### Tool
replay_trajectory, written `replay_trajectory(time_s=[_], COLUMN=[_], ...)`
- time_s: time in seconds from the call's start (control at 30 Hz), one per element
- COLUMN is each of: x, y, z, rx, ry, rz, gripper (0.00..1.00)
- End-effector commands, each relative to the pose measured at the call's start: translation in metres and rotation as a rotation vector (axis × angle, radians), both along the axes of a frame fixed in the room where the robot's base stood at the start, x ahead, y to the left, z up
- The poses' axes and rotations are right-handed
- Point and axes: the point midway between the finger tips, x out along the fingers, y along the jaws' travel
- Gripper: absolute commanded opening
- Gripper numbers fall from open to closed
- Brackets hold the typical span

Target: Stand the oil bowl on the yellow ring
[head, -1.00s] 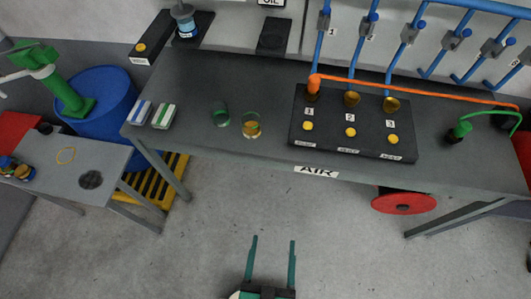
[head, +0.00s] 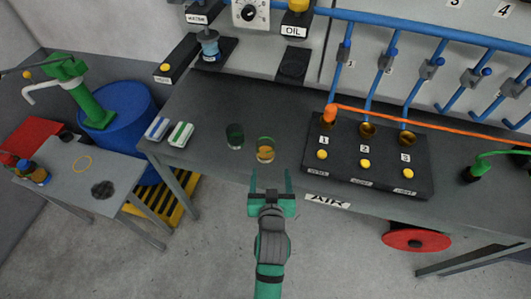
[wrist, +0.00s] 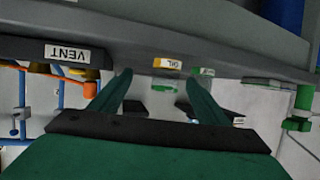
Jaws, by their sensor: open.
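The oil bowl, a small clear glass with amber contents (head: 265,152), stands near the front edge of the grey bench. In the wrist view a yellow piece lettered OIL (wrist: 167,63) shows beyond the fingers, seemingly on this bowl. The yellow ring (head: 82,164) is a thin circle lying flat on the small side table at the left, with nothing on it. My gripper (head: 271,182) is open and empty, its fingers pointing at the bench edge just short of the bowl. It also shows open in the wrist view (wrist: 156,78).
A green-tinted glass (head: 235,136) stands close left of the oil bowl. A black valve block (head: 375,168) is to the right. Two small labelled blocks (head: 168,131) lie left. A dark round patch (head: 103,189) is near the ring. A blue drum (head: 120,118) stands behind the side table.

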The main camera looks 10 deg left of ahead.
Motion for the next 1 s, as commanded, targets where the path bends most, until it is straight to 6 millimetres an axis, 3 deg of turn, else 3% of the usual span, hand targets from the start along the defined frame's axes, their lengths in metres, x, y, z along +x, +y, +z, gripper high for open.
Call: replay_trajectory(time_s=[0.1,0.3,0.7,1.0], x=[0.024,0.041,0.084,0.105], y=[0.012,0.023,0.036,0.042], z=[0.019,0.033,0.017,0.009], rx=[-0.007,-0.015,-0.017,-0.017], ry=[0.004,0.017,0.020,0.020], rz=[0.030,0.057,0.061,0.061], gripper=[0.69,0.69,0.69,0.69])
